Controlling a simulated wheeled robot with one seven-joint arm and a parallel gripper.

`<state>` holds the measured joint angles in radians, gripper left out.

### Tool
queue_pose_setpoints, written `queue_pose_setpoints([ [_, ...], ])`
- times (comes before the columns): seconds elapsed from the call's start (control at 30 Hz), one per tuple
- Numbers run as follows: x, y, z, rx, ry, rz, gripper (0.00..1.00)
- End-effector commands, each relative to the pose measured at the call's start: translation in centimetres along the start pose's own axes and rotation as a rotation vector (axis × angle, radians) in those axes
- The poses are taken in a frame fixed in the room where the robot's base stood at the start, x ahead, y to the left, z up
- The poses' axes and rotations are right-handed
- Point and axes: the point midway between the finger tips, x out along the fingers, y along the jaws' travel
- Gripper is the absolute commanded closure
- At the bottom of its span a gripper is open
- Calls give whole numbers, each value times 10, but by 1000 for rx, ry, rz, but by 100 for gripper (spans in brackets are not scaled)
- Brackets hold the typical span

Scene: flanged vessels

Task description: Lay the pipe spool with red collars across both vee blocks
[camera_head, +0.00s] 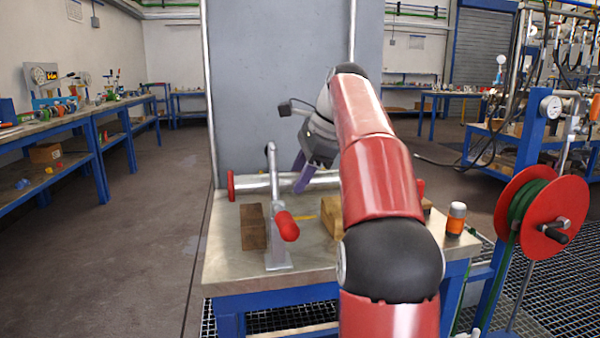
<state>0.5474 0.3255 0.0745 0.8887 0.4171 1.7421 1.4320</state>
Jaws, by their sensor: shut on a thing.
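The pipe spool (255,182) is a pale metal tube with a red collar (231,186) at its left end. Another red collar (420,188) shows just right of my arm. My gripper (302,184), with purple fingers, is shut on the tube left of my arm. The spool lies crosswise near the back of the bench; I cannot tell whether it touches anything below. A brown wooden block (253,228) and a lighter wooden block (332,216) stand nearer on the bench top, possibly the vee blocks; their grooves are not clear. My arm hides part of the spool and the lighter block.
A metal stand or clamp with a red handle (286,226) rises between the blocks. An orange and white container (456,218) stands at the bench's right edge. A grey panel (275,90) rises behind the bench (225,265). A red reel (541,214) stands to the right.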

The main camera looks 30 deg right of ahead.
Motion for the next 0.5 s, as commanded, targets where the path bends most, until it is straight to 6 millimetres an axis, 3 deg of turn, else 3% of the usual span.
queue_pose_setpoints([
  [0.5,39,11,-16,-2,-1,-4,100],
])
